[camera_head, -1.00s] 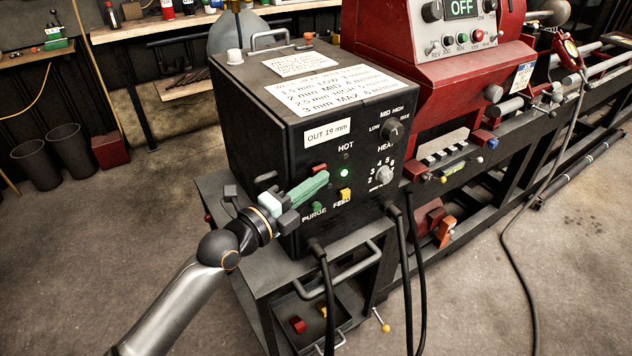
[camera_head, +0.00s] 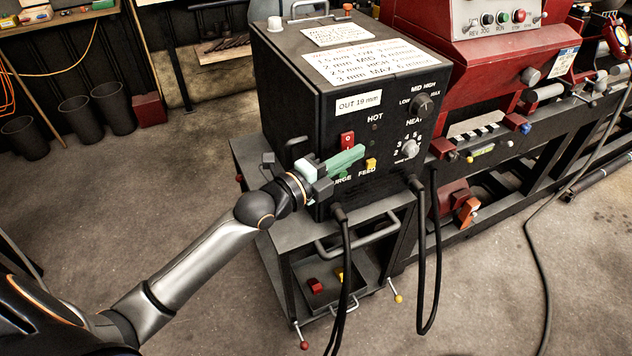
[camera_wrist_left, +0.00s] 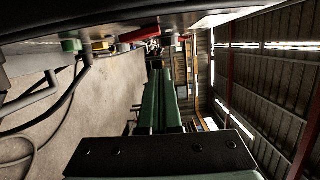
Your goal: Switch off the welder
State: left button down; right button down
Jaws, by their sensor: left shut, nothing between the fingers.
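The welder (camera_head: 330,90) is a black box with white labels on top, standing on a dark cart. No green glow shows on the panel. My left gripper (camera_head: 360,153), with green fingers, is shut and empty in front of the panel, just below the switch. I cannot tell whether it touches the panel.
Cables (camera_head: 346,265) hang below the panel, over the cart handle (camera_head: 360,237). A red lathe (camera_head: 470,60) stands to the right.

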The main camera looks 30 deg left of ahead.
pick_arm(q)
jog(key=v, duration=1)
jog(key=shift+r, duration=0.2)
pick_arm(e)
jog(key=shift+s, duration=0.15)
pick_arm(q)
jog(key=shift+s+d, duration=0.1)
